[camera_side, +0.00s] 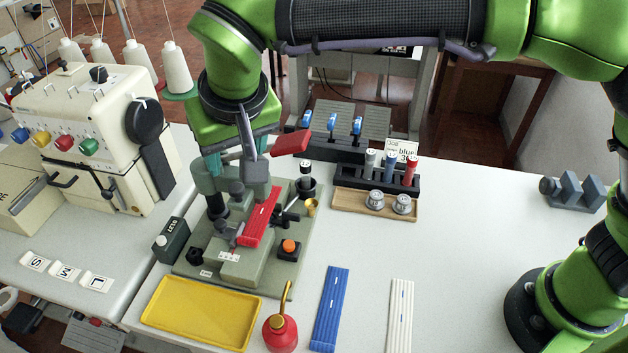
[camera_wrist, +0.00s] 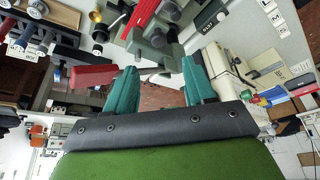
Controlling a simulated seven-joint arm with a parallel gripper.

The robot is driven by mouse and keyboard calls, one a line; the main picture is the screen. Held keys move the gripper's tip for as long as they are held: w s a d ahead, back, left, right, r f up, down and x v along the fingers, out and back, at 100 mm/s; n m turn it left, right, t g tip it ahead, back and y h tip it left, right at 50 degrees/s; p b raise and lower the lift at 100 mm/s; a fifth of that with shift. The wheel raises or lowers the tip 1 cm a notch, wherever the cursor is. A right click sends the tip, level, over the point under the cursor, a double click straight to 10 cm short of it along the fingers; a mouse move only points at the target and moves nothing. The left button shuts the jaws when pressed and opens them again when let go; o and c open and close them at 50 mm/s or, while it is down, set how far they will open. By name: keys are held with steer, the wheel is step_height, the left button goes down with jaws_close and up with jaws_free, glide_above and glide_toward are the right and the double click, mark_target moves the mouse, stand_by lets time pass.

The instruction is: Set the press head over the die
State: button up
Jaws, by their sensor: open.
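The press stands on a grey-green base plate (camera_side: 200,262) on the white table. A grey press head (camera_side: 256,168) and a lever with a red handle (camera_side: 291,143) show at the top of the press; the red handle also shows in the wrist view (camera_wrist: 92,77). A red fabric strip (camera_side: 262,217) lies across the press. My gripper (camera_side: 236,165) is above the press, close to the head. In the wrist view its teal fingers (camera_wrist: 158,68) are apart, with grey press parts showing between and beyond them. The die is hidden or cannot be made out; contact cannot be told.
A sewing machine (camera_side: 95,135) stands left. A yellow tray (camera_side: 200,337), red oil can (camera_side: 280,332), blue strip (camera_side: 329,308) and white strip (camera_side: 399,315) lie in front. The right table is mostly clear.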

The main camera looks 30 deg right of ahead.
steer(key=v, duration=0.7)
steer(key=s+d+f+m+t, duration=0.1)
steer(key=s+d, duration=0.3)
steer(key=d, duration=0.7)
steer(key=s+d+f+m+y, duration=0.1)
steer(key=s+d+f, duration=0.2)
steer(key=d, duration=0.8)
steer(key=s+d+f+m+t+y, duration=0.1)
steer(key=s+d, duration=0.4)
steer(key=d, duration=0.6)
steer(key=shift+s+d+f+m+t, duration=0.2)
steer(key=shift+s+f+m+t, duration=0.1)
steer(key=shift+s+f+m, duration=0.1)
